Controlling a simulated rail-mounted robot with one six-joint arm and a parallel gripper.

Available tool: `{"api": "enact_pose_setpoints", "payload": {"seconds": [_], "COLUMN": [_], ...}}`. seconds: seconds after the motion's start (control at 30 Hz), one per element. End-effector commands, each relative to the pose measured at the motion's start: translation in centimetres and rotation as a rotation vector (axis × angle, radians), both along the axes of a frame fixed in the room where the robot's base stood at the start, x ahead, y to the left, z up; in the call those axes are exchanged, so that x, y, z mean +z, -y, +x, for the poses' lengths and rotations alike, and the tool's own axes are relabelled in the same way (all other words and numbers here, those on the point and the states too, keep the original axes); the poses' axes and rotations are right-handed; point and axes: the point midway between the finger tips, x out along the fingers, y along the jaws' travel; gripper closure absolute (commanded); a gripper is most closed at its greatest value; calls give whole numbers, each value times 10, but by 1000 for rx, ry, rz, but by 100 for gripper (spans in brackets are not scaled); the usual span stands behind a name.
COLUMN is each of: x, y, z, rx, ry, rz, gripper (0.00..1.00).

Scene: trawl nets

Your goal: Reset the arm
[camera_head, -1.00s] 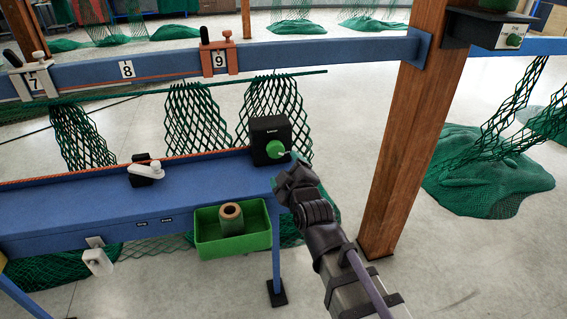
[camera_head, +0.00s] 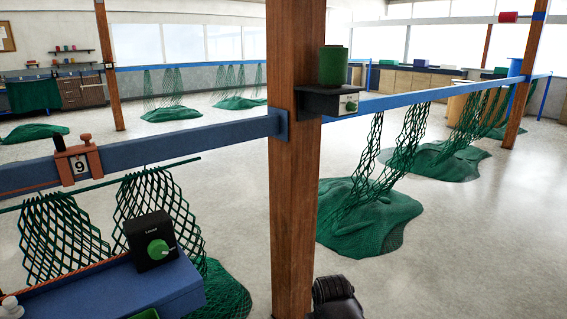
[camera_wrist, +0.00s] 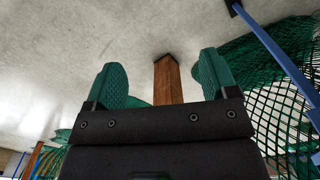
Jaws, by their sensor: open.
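My gripper (camera_wrist: 160,84) shows in the wrist view with its two green fingers spread wide apart and nothing between them. Beyond the fingers are the pale floor and the foot of a wooden post (camera_wrist: 167,82). In the head view only a dark part of my arm shows at the bottom edge, beside the post. The gripper itself is out of that view.
A wooden post (camera_head: 295,170) stands close, with a black shelf bearing a green spool (camera_head: 333,66). A black box with a green knob (camera_head: 151,241) sits on the blue bench (camera_head: 150,289) at left. Green nets (camera_head: 368,213) hang right of the post. Floor between is open.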

Motion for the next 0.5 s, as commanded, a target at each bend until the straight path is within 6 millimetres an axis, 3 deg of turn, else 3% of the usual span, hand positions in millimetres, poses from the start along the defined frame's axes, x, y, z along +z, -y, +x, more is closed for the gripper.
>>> {"api": "enact_pose_setpoints", "payload": {"seconds": [0.03, 0.17, 0.2, 0.4, 0.5], "x": [0, 5, 37, 104, 127], "y": [26, 84, 77, 76, 75], "z": [-2, 1, 1, 1, 2], "rx": [-60, -200, -184, -178, -177], "ry": [-8, -4, -4, -2, -2], "rz": [-4, -4, -3, -4, -4], "gripper": [20, 20, 20, 20, 20]}}
